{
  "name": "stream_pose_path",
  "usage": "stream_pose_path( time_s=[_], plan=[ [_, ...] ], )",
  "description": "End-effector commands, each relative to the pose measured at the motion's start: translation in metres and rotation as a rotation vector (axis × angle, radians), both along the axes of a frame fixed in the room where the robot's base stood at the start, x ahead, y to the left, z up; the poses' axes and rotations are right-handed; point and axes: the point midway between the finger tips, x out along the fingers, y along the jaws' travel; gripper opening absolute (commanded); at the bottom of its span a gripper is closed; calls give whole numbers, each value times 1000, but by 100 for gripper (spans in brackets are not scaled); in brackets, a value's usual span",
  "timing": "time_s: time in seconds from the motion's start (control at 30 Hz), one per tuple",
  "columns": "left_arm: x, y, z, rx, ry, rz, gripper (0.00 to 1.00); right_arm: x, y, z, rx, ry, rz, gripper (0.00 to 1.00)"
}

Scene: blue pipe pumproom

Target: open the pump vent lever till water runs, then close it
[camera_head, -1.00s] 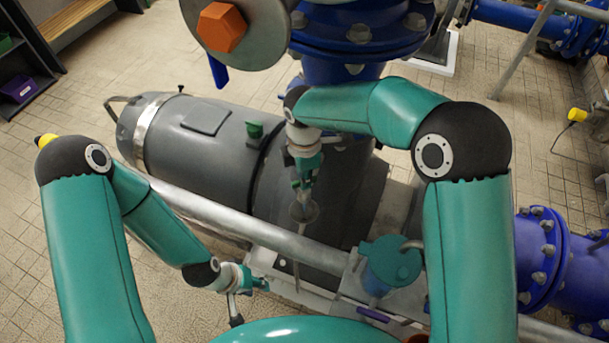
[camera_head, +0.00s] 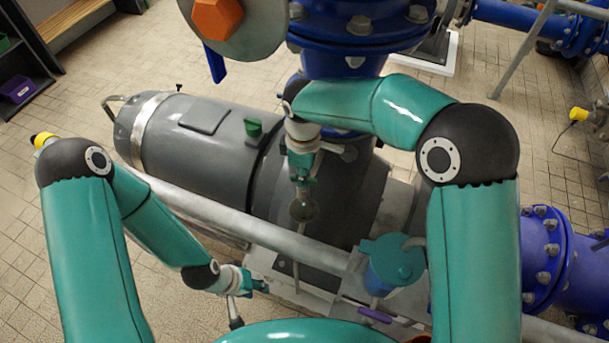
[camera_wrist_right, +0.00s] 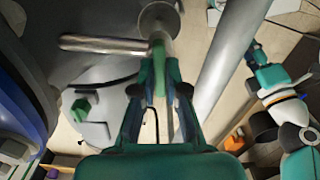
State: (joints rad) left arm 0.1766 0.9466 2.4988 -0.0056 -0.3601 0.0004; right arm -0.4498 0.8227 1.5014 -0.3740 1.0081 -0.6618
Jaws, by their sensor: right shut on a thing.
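My right gripper (camera_head: 303,188) is by the side of the dark grey pump (camera_head: 205,140). In the right wrist view its fingers (camera_wrist_right: 158,75) are shut on a green lever (camera_wrist_right: 158,55), which I take for the vent lever. The lever is by the end of a short metal vent pipe (camera_wrist_right: 100,44). A round grey funnel (camera_head: 304,210) stands just below the right gripper, on a thin drain pipe (camera_head: 296,270). I cannot make out running water. My left gripper (camera_head: 258,285) is low beside the pump base, apart from the lever; its fingers are too small to read.
A grey rail (camera_head: 230,215) runs across in front of the pump. A teal pot (camera_head: 393,262) and a purple handle (camera_head: 374,314) are right of the funnel. A blue flanged pipe (camera_head: 345,45) rises behind my right gripper. The tiled floor at left is clear.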

Motion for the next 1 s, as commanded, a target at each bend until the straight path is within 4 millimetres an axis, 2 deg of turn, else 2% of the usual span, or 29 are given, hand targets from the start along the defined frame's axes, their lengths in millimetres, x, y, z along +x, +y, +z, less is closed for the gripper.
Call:
stream_pose_path(
  time_s=[0.33, 0.87, 0.9, 1.0],
  plan=[
    [0, 0, -5, 0, 0, 0, 38, 1, 1, 1, 1, -3, -169, 0],
    [0, 0, -6, 0, 0, 0, 38, 1, 1, 2, 3, -4, -202, 0],
    [0, 0, -6, 0, 0, 0, 38, 1, 1, 2, 3, -4, -201, 18],
    [0, 0, -6, 0, 0, 0, 38, 1, 1, 2, 2, -3, -200, 35]
  ],
)
